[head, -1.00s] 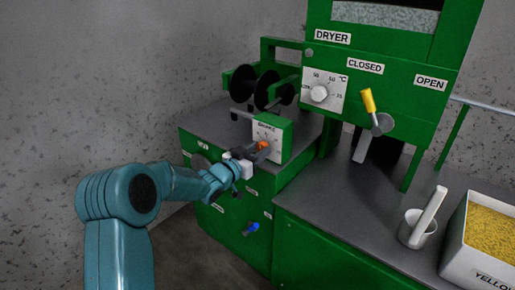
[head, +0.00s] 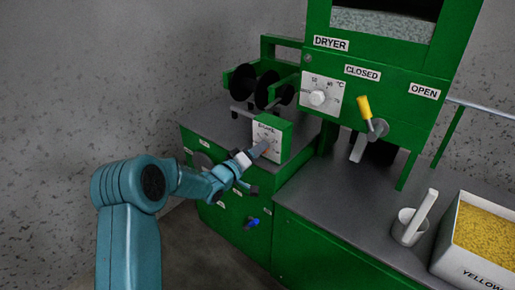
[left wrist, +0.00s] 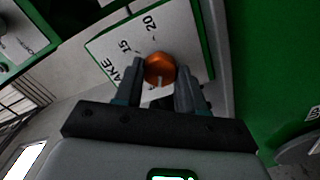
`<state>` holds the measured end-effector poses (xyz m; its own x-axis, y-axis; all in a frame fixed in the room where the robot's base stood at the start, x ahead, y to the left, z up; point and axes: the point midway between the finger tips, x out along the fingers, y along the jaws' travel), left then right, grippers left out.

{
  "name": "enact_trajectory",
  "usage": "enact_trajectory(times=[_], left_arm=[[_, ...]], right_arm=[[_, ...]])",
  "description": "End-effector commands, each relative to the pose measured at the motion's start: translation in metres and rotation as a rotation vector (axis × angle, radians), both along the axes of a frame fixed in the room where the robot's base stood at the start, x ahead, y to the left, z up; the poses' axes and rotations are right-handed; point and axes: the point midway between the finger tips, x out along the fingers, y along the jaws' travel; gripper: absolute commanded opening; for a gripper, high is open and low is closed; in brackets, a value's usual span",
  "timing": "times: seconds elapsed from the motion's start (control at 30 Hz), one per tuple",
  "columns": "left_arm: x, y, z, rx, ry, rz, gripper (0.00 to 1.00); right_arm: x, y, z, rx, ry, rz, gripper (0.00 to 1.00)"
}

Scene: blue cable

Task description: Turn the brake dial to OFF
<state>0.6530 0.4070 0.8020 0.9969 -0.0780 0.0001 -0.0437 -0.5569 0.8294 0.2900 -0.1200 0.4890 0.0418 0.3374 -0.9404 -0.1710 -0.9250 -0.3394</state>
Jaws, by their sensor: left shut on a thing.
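The brake dial is an orange knob (left wrist: 159,68) on a white scale plate (left wrist: 118,42) in the left wrist view. The numbers 15 and 20 show on the plate, and part of the word BRAKE. In the head view the plate sits on a small green box (head: 284,140), where my gripper mostly covers the knob. My left gripper (head: 258,150) reaches the dial from the front left. In the left wrist view its two fingers (left wrist: 160,80) are shut on the knob, one on each side. The OFF mark cannot be made out. My right gripper is not in view.
Black spools (head: 256,88) stand behind the brake box. A blue-handled knob (head: 252,223) is on the cabinet front below. The dryer, with a white dial (head: 318,97) and yellow lever (head: 364,107), a white cup (head: 408,228) and a yellow-filled bin (head: 448,243) are to the right.

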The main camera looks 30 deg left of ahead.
Motion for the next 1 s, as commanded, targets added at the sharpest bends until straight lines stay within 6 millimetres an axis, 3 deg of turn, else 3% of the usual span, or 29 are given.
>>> enact_trajectory(times=[0.5,1.0], left_arm=[[0.000,-0.001,0.000,-0.433,0.039,0.000,0.09],[0.000,-0.001,-0.002,-0.603,0.051,0.000,0.09]], right_arm=[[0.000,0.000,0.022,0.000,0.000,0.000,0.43],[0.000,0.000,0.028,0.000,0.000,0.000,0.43]])
